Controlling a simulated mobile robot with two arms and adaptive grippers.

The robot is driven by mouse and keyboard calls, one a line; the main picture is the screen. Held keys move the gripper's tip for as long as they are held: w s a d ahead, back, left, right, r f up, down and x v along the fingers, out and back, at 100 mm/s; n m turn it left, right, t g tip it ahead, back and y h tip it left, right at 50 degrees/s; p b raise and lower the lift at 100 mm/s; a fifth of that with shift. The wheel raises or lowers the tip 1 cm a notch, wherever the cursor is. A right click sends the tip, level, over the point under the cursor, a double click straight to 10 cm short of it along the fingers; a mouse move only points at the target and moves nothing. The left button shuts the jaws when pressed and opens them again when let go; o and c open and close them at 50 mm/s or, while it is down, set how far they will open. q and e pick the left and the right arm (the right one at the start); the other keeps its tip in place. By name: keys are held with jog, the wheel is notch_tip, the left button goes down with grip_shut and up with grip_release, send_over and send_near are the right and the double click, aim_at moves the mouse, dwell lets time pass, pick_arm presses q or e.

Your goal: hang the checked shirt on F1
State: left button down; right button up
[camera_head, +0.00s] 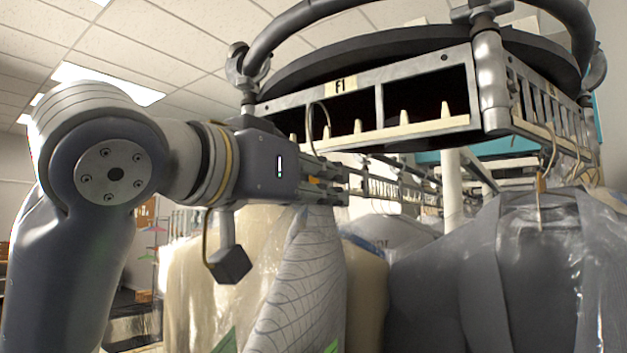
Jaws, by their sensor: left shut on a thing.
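The F1 label (341,85) is on the metal frame of the overhead rack, above a slotted rail (427,127) with short upright pegs. My left gripper (340,187) is just below the left part of this rail, shut on the hanger of the checked shirt. The hanger's hook (313,108) rises above the gripper in front of the rail; I cannot tell whether it rests on it. The checked shirt (308,275), pale with thin dark lines, hangs below the gripper. Its top is hidden behind the gripper. My right gripper is not in view.
A grey jacket in clear plastic (480,275) hangs at the right from a hook on the rack's side. Cream garments (225,265) hang left of and behind the shirt. More rails (395,190) run behind. Several pegs right of the hook are bare.

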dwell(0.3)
pick_arm(q)
jog(key=shift+w+d+r, duration=0.15)
jog(key=shift+w, duration=0.05)
dwell(0.4)
jog(key=shift+w+d, duration=0.1)
jog(key=shift+w, duration=0.05)
jog(key=shift+p+x, duration=1.05)
jog(key=shift+x, duration=1.15)
jog(key=shift+f+b, duration=1.1)
jog(key=shift+f, duration=0.3)
